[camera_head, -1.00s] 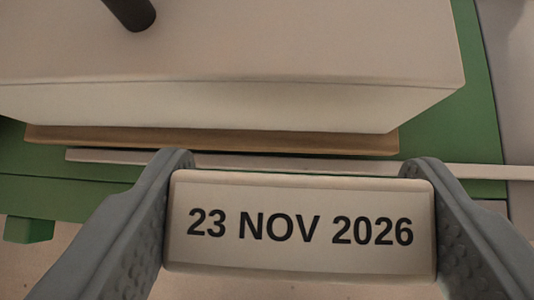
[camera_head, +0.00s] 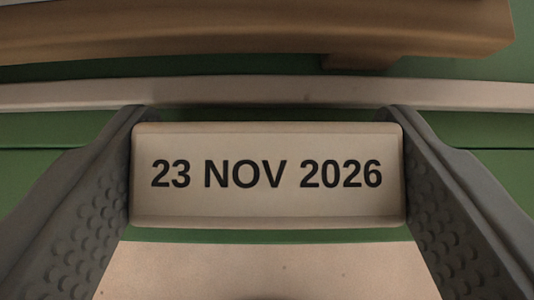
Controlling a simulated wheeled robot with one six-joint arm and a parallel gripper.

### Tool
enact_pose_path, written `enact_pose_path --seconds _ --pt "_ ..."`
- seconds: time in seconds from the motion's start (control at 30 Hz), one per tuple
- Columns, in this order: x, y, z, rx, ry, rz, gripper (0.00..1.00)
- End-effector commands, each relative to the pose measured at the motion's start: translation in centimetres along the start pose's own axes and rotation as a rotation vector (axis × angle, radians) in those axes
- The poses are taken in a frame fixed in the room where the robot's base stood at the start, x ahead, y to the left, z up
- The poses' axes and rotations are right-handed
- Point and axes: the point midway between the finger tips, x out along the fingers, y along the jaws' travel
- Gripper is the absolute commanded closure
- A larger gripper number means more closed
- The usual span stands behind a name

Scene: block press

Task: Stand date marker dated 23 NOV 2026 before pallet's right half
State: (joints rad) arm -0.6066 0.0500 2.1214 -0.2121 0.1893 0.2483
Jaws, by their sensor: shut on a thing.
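The date marker (camera_head: 267,207) is a pale block reading "23 NOV 2026" in black, facing the camera. My gripper (camera_head: 267,150) is shut on it, with one grey finger against each short end. Beyond the marker runs a light strip (camera_head: 260,93), and beyond that the brown wooden edge of the pallet (camera_head: 200,38) with a foot under it. The pallet's right end shows at the upper right. The marker is over the green surface (camera_head: 70,130); I cannot tell whether its underside touches it.
A pale block's lower edge (camera_head: 40,5) shows on the pallet at the upper left. The green surface ends just below the marker, with a beige floor (camera_head: 260,268) beyond. Green surface is bare to both sides of the fingers.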

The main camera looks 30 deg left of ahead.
Motion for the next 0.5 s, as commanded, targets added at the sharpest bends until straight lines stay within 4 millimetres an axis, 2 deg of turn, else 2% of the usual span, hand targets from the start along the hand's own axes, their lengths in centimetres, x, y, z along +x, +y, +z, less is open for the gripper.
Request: enact_pose_path --seconds 0.2,0.23,0.3,0.33,0.5 --pt "0.15 0.00 0.14 0.000 0.000 0.000 0.56" --pt "0.15 0.00 0.14 0.000 0.000 0.000 0.26" --pt "0.13 0.00 0.12 0.000 0.000 0.000 0.12" --pt "0.13 0.00 0.12 0.000 0.000 0.000 0.08" --pt "0.12 0.00 0.11 0.000 0.000 0.000 0.08"
